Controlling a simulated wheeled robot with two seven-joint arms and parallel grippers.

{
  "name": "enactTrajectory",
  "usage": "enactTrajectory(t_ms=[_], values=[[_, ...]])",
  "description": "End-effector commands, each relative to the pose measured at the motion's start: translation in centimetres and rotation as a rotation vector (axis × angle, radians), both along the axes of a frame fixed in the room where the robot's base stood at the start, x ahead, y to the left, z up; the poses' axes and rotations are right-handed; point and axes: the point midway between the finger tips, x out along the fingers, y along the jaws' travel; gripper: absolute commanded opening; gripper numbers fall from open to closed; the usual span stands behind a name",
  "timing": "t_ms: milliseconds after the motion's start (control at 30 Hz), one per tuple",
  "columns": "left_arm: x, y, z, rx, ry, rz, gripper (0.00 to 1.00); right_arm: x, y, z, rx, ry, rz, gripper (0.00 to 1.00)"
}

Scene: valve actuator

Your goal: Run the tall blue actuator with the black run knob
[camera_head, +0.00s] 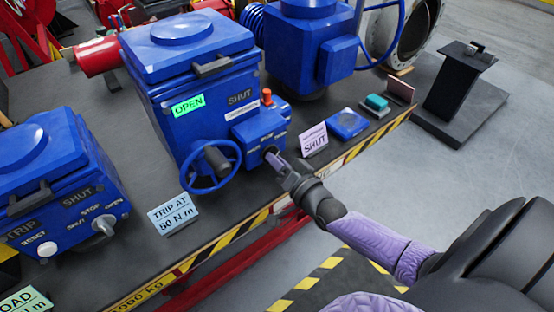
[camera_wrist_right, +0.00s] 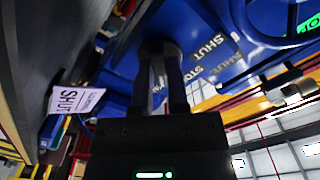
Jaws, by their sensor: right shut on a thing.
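The tall blue actuator (camera_head: 196,75) stands mid-bench, with a green OPEN window and a SHUT label on its front. A handwheel (camera_head: 211,165) sits low on its front. A small blue control box (camera_head: 258,128) with a red-orange knob on top juts from its right side. My right gripper (camera_head: 277,162) reaches this box from the right and is shut on the black run knob, which is mostly hidden by the fingers. In the right wrist view the fingers (camera_wrist_right: 159,80) close at a dark round knob (camera_wrist_right: 159,47), beside SHUT and STOP lettering. My left gripper is out of view.
A lower blue actuator (camera_head: 60,180) stands at left and another blue unit (camera_head: 305,50) behind. Cards reading TRIP AT 50 N m (camera_head: 173,214) and SHUT (camera_head: 314,141) stand near the striped bench edge. A black stand (camera_head: 455,85) is at right.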

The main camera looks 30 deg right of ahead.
Motion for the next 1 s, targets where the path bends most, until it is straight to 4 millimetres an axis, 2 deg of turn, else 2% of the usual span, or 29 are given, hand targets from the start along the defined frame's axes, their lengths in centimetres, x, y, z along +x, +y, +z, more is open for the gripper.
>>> enactTrajectory(t_ms=[167, 700, 1000], values=[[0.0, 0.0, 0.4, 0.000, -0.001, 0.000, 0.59, 0.0, 0.0, 0.1, -0.073, -0.005, -0.001, 0.00], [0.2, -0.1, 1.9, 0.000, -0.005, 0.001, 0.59, 0.0, -0.1, 0.0, -0.506, -0.039, -0.001, 0.00], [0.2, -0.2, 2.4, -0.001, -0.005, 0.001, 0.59, 0.0, -0.1, 0.0, -0.681, -0.054, 0.000, 0.00]])
